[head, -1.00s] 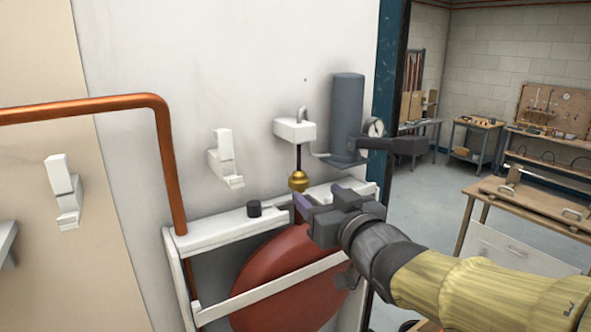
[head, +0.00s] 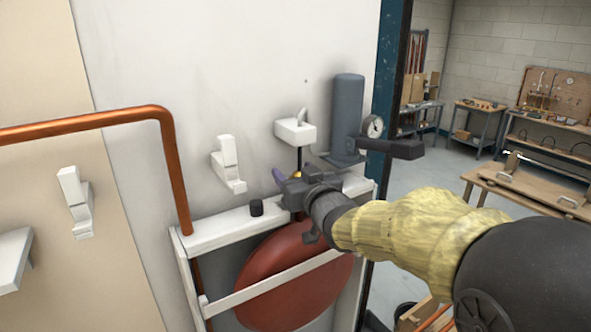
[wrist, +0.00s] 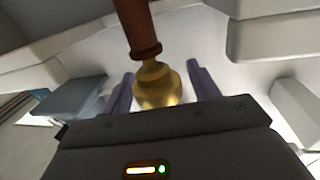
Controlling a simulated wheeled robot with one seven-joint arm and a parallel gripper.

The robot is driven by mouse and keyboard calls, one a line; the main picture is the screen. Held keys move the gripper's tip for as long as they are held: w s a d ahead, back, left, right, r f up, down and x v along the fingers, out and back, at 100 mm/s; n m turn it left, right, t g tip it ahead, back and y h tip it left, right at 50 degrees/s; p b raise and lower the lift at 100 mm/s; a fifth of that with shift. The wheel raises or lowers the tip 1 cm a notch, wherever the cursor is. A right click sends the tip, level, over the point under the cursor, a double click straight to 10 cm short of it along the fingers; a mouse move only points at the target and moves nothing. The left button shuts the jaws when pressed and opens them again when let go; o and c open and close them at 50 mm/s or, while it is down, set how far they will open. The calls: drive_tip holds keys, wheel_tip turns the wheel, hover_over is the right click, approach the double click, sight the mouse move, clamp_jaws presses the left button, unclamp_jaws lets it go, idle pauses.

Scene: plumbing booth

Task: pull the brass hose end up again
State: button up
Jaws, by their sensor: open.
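My gripper is open around the brass end. Whether a finger touches it, I cannot tell.
A grey cylinder (head: 346,112) with a gauge (head: 374,126) and a dark bar (head: 390,149) stand just right of the hose. Below is a white-framed box (head: 215,231) with a red disc (head: 290,270) and a black knob (head: 256,207). A white bracket (head: 228,165) is to the left.

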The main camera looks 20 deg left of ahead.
sight(296, 146)
clamp_jaws()
drive_tip(key=shift+r+p, duration=0.5)
drive_tip(key=shift+r, duration=2.6)
drive_tip(key=shift+c, duration=0.4)
unclamp_jaws()
drive_tip(key=shift+o, duration=0.4)
drive_tip(key=shift+f, duration=0.1)
drive_tip(key=shift+s+d+f+b, duration=0.1)
drive_tip(key=shift+s+d+b, duration=0.25)
drive_tip(key=shift+d, duration=0.05)
drive_tip(key=b+v, duration=0.4)
drive_tip(key=v, duration=1.2)
drive_tip(key=shift+s+d+b, duration=0.15)
drive_tip(key=shift+s+b, duration=0.05)
drive_tip(key=shift+b, duration=0.2)
